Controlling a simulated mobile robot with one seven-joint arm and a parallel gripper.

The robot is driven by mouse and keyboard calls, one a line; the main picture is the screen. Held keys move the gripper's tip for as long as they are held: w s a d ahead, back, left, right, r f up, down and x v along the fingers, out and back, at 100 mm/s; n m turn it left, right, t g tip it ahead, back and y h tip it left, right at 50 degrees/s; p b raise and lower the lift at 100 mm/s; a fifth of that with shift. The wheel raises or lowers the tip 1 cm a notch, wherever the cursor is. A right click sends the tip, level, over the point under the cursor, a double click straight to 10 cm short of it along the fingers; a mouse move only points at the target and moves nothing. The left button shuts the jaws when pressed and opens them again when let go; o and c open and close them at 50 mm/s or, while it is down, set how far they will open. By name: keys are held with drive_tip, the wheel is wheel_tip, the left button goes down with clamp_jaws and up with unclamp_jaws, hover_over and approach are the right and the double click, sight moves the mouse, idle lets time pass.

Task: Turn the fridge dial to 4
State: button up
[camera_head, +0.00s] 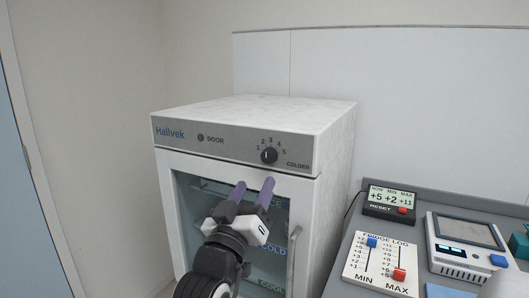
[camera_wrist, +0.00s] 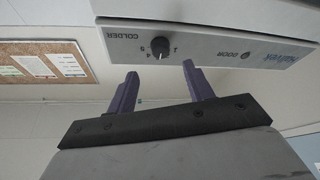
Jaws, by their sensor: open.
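The fridge dial (camera_head: 269,156) is a small black knob with a light pointer mark on the grey top panel of the white fridge (camera_head: 330,150). Numbers 1 to 5 arc over it, with COLDER at its right. The mark looks roughly upright; I cannot tell which number it meets. My gripper (camera_head: 254,187) is open and empty, its purple fingers in front of the fridge door, just below the dial. In the wrist view, which is upside down, the dial (camera_wrist: 160,47) lies between and beyond the open fingertips (camera_wrist: 160,70), apart from them.
The fridge's glass door (camera_head: 205,200) has a vertical handle (camera_head: 292,262). On the grey counter at right are a thermometer display (camera_head: 390,199), a fridge log board with sliders (camera_head: 381,264) and a white device (camera_head: 466,243). A corkboard (camera_wrist: 45,62) hangs on a wall.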

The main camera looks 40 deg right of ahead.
sight(266, 159)
drive_tip(key=p+x, duration=0.1)
drive_tip(key=x, duration=0.7)
drive_tip(key=shift+p, duration=0.35)
drive_tip(key=shift+f, duration=0.1)
drive_tip(key=shift+c, duration=0.3)
drive_tip(key=c, duration=0.9)
drive_tip(key=shift+a+f+b, duration=0.1)
drive_tip(key=shift+b, duration=0.2)
drive_tip(key=m+g+b, duration=0.1)
drive_tip(key=m, duration=0.1)
drive_tip(key=m+h+b, duration=0.1)
drive_tip(key=m+b, duration=0.1)
drive_tip(key=shift+w+f+g, duration=0.15)
drive_tip(key=shift+g, duration=0.25)
drive_tip(key=m+g+b, duration=0.1)
drive_tip(key=m, duration=0.1)
drive_tip(key=m+b, duration=0.2)
drive_tip(key=shift+w+g+h, duration=0.1)
drive_tip(key=shift+g+h, duration=0.3)
drive_tip(key=shift+a+m+g+b, duration=0.1)
drive_tip(key=shift+m+g+b, duration=0.5)
drive_tip(key=shift+m, duration=0.4)
drive_tip(key=shift+r+h, duration=0.25)
drive_tip(key=shift+h, duration=0.05)
